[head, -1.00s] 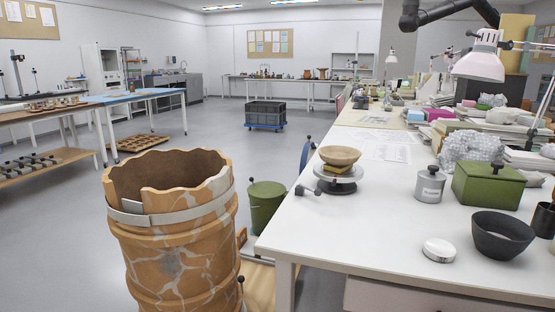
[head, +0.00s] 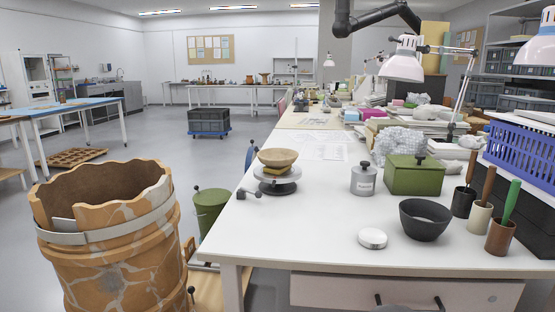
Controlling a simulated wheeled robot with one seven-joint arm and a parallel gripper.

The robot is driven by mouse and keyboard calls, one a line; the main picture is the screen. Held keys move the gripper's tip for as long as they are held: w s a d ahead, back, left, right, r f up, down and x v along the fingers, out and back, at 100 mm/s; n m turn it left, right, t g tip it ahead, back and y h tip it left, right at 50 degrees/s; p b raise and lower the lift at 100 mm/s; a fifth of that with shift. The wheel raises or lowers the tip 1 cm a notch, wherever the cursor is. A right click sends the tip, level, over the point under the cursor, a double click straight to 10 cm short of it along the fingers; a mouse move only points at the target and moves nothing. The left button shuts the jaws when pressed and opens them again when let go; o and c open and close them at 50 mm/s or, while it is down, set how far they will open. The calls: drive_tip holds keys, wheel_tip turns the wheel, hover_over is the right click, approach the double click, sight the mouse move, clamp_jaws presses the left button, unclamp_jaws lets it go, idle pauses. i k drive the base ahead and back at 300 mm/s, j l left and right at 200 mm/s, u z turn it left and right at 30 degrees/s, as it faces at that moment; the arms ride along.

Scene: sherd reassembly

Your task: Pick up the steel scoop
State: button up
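I cannot make out a steel scoop in the head view. On the white table (head: 320,232), three small cups stand at the right: a black cup (head: 463,203), a cream cup (head: 479,219) and a brown cup (head: 500,238). Tool handles stick up from them, brown ones (head: 487,187) and a green one (head: 511,202). The lower ends of these tools are hidden in the cups, so I cannot tell what they are.
The table also holds a black bowl (head: 425,221), a round white lid (head: 372,239), a grey canister (head: 363,180), a green box (head: 413,177), a wooden bowl on a stand (head: 278,158) and a blue crate (head: 519,155). A large cracked jar (head: 108,235) stands at the left.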

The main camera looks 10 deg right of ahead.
sight(473, 155)
drive_tip(key=z, duration=1.3)
drive_tip(key=i+l, duration=0.1)
drive_tip(key=l, duration=0.25)
drive_tip(key=l+u, duration=0.1)
drive_tip(key=l, duration=0.25)
drive_tip(key=i, duration=0.05)
